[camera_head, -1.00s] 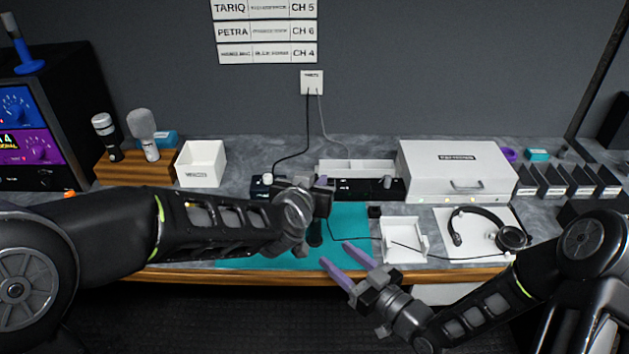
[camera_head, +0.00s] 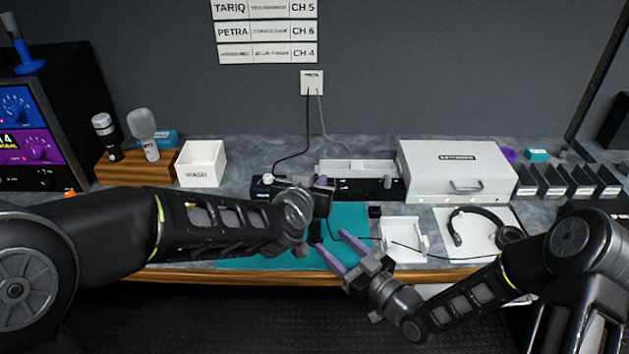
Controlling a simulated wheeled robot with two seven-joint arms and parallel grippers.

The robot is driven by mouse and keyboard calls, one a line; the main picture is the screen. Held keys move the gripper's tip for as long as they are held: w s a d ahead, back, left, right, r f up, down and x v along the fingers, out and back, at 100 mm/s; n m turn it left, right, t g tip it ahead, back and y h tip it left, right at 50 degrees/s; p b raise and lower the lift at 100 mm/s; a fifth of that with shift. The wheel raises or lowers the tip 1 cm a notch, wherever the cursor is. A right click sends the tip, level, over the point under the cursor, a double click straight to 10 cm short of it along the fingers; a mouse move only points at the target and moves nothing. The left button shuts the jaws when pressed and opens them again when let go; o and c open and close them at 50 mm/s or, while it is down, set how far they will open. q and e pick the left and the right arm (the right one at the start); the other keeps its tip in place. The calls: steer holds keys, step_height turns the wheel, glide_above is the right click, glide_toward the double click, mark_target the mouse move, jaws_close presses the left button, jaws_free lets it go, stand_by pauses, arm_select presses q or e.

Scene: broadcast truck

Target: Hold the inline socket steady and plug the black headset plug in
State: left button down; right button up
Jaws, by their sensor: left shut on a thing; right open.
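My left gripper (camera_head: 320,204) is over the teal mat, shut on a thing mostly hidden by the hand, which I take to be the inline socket. A small dark piece (camera_head: 316,232) shows just below the hand; I cannot tell whether it is part of the socket. My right gripper (camera_head: 330,239) is open, its two purple fingers pointing up-left over the mat, close to that dark piece. The headset (camera_head: 466,228) lies on a white pad at the right. Its thin black cable (camera_head: 410,246) runs left across the white tray toward the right fingers. The black plug is not clearly visible.
The teal mat (camera_head: 258,262) lies at the table's front edge. A white open tray (camera_head: 404,254) stands right of it. Behind are a black panel unit (camera_head: 366,188) and a white case (camera_head: 456,168). A white box (camera_head: 202,164) stands at the left.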

mark_target(319, 230)
steer(key=x, duration=0.8)
steer(key=shift+c, duration=0.5)
steer(key=shift+o, duration=0.5)
stand_by(0.4)
steer(key=shift+c, duration=0.2)
jaws_close()
stand_by(0.5)
stand_by(0.4)
